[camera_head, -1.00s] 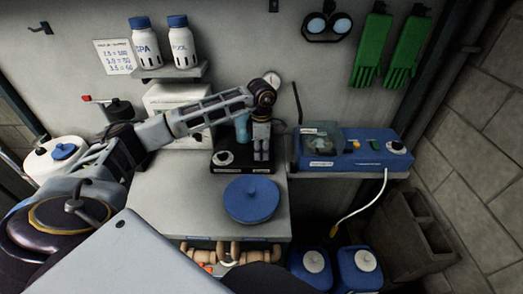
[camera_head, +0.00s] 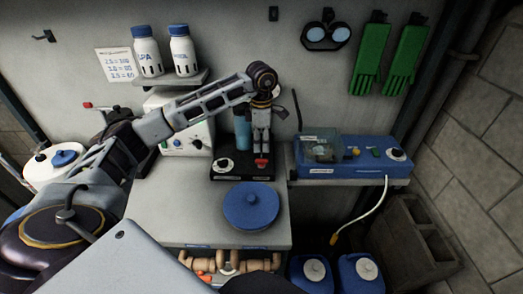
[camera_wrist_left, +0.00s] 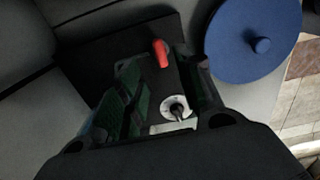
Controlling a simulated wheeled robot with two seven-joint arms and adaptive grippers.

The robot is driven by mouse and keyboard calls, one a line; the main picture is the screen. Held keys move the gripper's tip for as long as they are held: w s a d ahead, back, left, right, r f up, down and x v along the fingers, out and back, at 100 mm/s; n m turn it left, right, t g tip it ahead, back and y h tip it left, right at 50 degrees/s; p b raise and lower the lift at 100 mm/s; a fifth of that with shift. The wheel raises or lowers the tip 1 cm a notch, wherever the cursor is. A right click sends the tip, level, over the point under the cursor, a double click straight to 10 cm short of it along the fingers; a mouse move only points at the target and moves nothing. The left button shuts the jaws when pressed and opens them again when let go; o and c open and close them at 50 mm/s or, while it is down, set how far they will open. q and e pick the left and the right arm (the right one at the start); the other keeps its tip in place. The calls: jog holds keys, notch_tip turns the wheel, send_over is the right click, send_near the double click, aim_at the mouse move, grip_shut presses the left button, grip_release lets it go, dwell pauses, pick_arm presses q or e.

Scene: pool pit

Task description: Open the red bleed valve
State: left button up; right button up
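A black unit (camera_head: 228,176) stands at the back of the grey bench, with a light-blue cylinder (camera_head: 242,133) and a round dial knob (camera_head: 225,165). A small red valve handle (camera_head: 262,161) sits at its right side. My left gripper (camera_head: 261,151) points down just above the red handle. In the left wrist view, the red handle (camera_wrist_left: 160,52) lies beyond the open, green-padded fingers of the left gripper (camera_wrist_left: 160,95). The dial knob (camera_wrist_left: 177,109) shows between the fingers from this angle. Nothing is held. My right gripper is out of view.
A blue round lid (camera_head: 251,206) lies in front of the unit. A blue device (camera_head: 345,170) stands on a shelf at the right. Another red lever (camera_head: 88,105) shows at the left. A white box (camera_head: 180,137) stands behind my left arm.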

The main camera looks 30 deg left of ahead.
pick_arm(q)
jog(key=shift+r, duration=2.3)
jog(key=shift+r, duration=0.1)
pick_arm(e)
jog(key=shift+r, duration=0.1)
pick_arm(q)
notch_tip(320, 180, up, 10)
jog(key=p, duration=0.9)
jog(key=shift+p, duration=0.4)
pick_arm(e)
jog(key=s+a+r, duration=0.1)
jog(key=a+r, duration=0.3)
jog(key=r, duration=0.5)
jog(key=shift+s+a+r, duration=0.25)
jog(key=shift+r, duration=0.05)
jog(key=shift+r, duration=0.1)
